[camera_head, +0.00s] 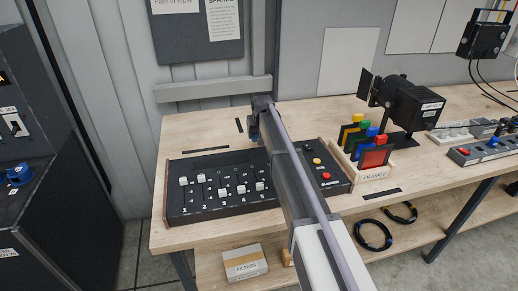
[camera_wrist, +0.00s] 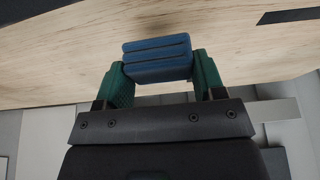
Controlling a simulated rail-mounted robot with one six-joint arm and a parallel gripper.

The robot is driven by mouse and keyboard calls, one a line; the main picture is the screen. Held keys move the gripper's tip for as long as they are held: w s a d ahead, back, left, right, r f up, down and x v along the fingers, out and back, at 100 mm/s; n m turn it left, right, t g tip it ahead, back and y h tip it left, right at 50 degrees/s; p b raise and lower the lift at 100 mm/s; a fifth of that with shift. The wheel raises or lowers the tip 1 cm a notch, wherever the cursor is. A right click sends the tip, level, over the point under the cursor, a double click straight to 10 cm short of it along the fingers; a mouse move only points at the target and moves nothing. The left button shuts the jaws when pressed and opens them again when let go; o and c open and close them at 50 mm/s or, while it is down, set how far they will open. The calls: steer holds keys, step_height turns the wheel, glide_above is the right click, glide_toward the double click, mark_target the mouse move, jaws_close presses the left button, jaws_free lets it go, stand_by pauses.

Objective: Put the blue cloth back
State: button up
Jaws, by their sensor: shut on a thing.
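The blue cloth (camera_wrist: 157,58) is a folded block with dark lines across it. In the wrist view my gripper (camera_wrist: 160,72) is shut on it, one green finger at each side. The cloth is above or near the pale wooden bench top (camera_wrist: 60,60); I cannot tell whether it touches it. In the head view my gripper (camera_head: 261,107) is over the back of the bench, behind the black fader panel (camera_head: 220,206). My arm hides most of the cloth there.
The button box (camera_head: 325,180), the frames rack (camera_head: 373,176) and a black lamp (camera_head: 405,103) stand to the right. Black tape strips lie on the bench, one (camera_head: 205,150) behind the fader panel. A filters box (camera_head: 245,262) is on the shelf below. The bench's back left is clear.

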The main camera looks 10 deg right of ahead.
step_height(320, 180, down, 4)
steer(key=b, duration=0.4)
steer(key=shift+r, duration=0.35)
steer(key=shift+d+f, duration=0.1)
steer(key=shift+f, duration=0.15)
steer(key=o, duration=0.9)
steer(key=shift+c, duration=0.2)
steer(key=shift+r, duration=0.15)
steer(key=p+v, duration=1.2)
steer(key=v, duration=0.1)
steer(key=s+f+g, duration=0.2)
steer(key=s+g, duration=0.2)
steer(key=s, duration=3.6)
steer(key=shift+m, duration=0.3)
